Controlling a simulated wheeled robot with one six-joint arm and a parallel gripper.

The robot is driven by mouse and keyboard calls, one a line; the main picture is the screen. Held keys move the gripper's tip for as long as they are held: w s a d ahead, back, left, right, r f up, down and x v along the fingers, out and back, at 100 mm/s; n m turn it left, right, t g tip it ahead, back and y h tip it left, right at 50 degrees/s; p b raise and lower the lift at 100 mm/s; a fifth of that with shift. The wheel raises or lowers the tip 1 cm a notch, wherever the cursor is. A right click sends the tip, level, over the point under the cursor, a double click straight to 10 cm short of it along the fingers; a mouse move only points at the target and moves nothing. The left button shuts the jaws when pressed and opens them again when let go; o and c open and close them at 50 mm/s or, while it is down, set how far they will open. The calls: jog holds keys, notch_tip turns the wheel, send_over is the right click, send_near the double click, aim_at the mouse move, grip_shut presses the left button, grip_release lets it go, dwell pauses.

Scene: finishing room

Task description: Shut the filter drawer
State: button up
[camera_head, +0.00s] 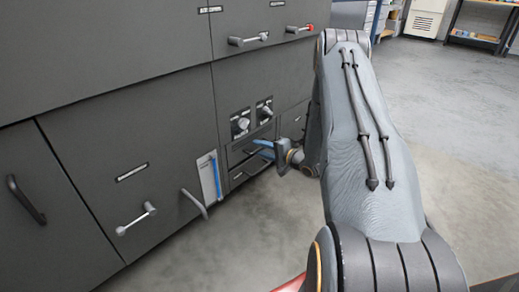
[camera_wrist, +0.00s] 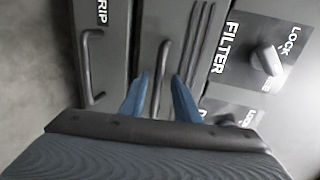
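The filter drawer (camera_wrist: 206,45) shows in the wrist view as a dark front with slots and a long bar handle (camera_wrist: 164,52). A FILTER label stands on the panel beside it. My gripper (camera_wrist: 160,76) is open, with its blue fingers on either side of the handle and gaps between them and the bar. In the head view my gripper (camera_head: 267,149) is at the small drawer fronts low on the dark cabinet, and partly hides them. How far the drawer stands out is hard to tell.
A lock knob (camera_wrist: 267,60) stands on the panel beside the drawer, and the drip drawer handle (camera_wrist: 84,68) is on the other side. The cabinet also bears a blue gauge (camera_head: 215,178), a curved handle (camera_head: 195,203) and a lever (camera_head: 137,218). Floor at right is clear.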

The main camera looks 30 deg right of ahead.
jog(key=p+v, duration=0.2)
jog(key=v, duration=0.4)
jog(key=shift+d+f, duration=0.15)
jog(key=shift+s+d+p, duration=0.15)
jog(key=shift+s+p, duration=0.3)
jog(key=shift+s, duration=0.1)
